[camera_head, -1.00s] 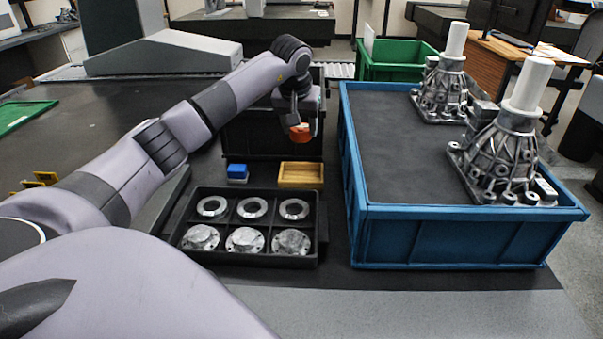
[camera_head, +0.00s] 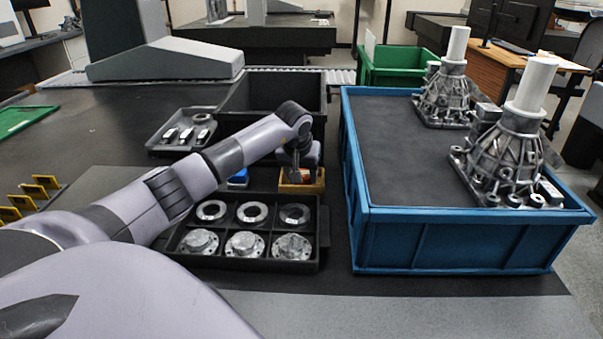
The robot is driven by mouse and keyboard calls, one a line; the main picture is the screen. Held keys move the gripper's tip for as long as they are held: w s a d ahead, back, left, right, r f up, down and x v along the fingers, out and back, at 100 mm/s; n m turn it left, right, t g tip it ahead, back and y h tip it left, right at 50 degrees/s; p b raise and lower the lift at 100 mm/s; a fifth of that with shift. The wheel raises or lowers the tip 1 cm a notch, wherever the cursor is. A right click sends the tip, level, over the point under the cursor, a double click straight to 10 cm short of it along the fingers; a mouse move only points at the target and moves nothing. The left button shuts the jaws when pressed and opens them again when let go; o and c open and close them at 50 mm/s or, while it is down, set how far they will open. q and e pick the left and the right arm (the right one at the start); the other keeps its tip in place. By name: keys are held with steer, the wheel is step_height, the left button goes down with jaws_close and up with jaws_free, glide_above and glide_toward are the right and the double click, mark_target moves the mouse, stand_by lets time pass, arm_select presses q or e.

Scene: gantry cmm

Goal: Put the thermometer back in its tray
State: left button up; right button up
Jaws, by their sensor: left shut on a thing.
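My left gripper (camera_head: 300,169) is shut on the orange thermometer (camera_head: 296,177). The gripper hangs down over the small tan tray (camera_head: 287,189), and the thermometer is at or just above the tray's opening. The gripper and thermometer hide much of the tray's inside, so I cannot tell whether the thermometer touches the tray floor. My right gripper is not in view.
A blue block (camera_head: 238,178) sits left of the tan tray. A black tray (camera_head: 318,258) of several metal parts is in front. A large blue crate (camera_head: 450,243) with castings stands close on the right. A black bin (camera_head: 318,95) stands behind.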

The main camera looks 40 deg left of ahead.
arm_select(q)
steer(key=shift+f, duration=0.2)
steer(key=o, duration=0.9)
steer(key=shift+r, duration=0.1)
steer(key=shift+s+r, duration=0.1)
steer(key=shift+r, duration=0.5)
steer(key=p+v, duration=0.1)
steer(key=v, duration=1)
steer(key=shift+d+p, duration=0.1)
steer(key=shift+p, duration=0.2)
steer(key=shift+r, duration=0.1)
